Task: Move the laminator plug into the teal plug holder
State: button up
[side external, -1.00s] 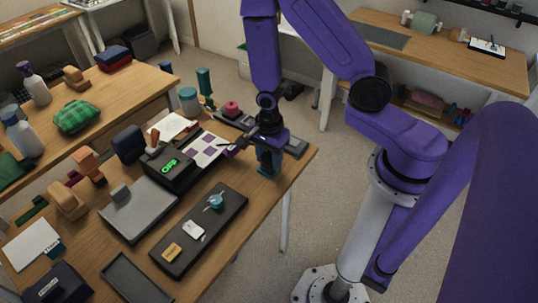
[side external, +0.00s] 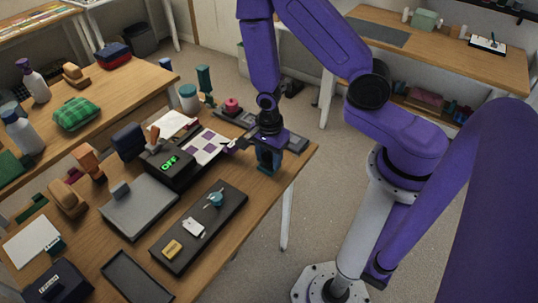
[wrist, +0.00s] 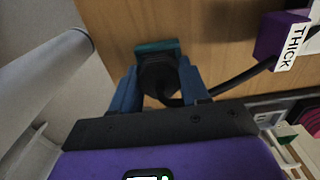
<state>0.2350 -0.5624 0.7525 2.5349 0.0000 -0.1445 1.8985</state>
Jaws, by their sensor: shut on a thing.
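My gripper (wrist: 162,90) has blue fingers shut on the black laminator plug (wrist: 158,72), whose dark cable runs off to the right in the wrist view. The teal plug holder (wrist: 157,46) shows just beyond the plug, near the table edge. The plug overlaps it in the picture; I cannot tell whether it is seated in it. In the side view my gripper (side external: 267,160) is low over the table's far right corner, and the fingers largely hide plug and holder. The black laminator (side external: 170,168) with a green OFF display stands to the left.
A purple block labelled THICK (wrist: 283,36) lies beside the cable. A dark tray with small items (side external: 185,250) is nearer the front. The table edge (wrist: 88,20) is close to my gripper, with open floor beyond.

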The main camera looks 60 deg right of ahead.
aim_at(269, 153)
jog(key=shift+f, duration=0.1)
jog(key=o, duration=1)
jog(key=shift+c, duration=0.2)
notch_tip(269, 153, up, 17)
jog(key=shift+r, duration=0.2)
dwell(0.4)
